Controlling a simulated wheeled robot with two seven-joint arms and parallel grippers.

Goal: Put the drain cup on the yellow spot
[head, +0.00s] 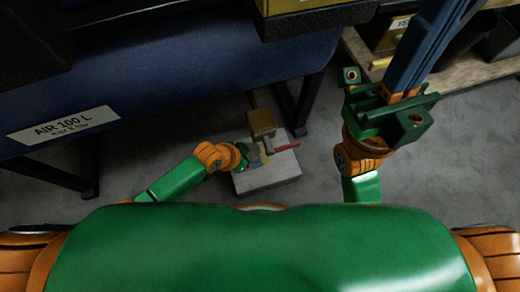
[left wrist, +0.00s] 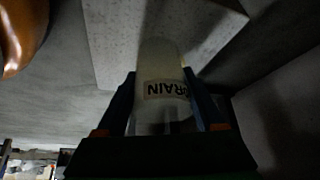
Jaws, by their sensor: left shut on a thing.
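The drain cup (left wrist: 160,60) is a pale, see-through cup with a "DRAIN" label, partly cut off in the left wrist view. My left gripper (left wrist: 168,95) is shut on it, one dark blue finger on each side. In the head view my left gripper (head: 254,155) is over the pale slab (head: 268,180), and the cup is hard to make out there. A small yellowish patch, perhaps the yellow spot, shows beside the gripper on the slab. My right gripper (head: 425,50) is raised at the right, away from the slab; its finger gap is unclear.
A brass-coloured block (head: 261,122) hangs at the slab's far side, with a red handle-like piece (head: 286,147) beside it. A large blue tank (head: 200,60) labelled "AIR 100 L" stands on dark legs behind. A wooden pallet (head: 455,70) is at the right. Grey floor is open between.

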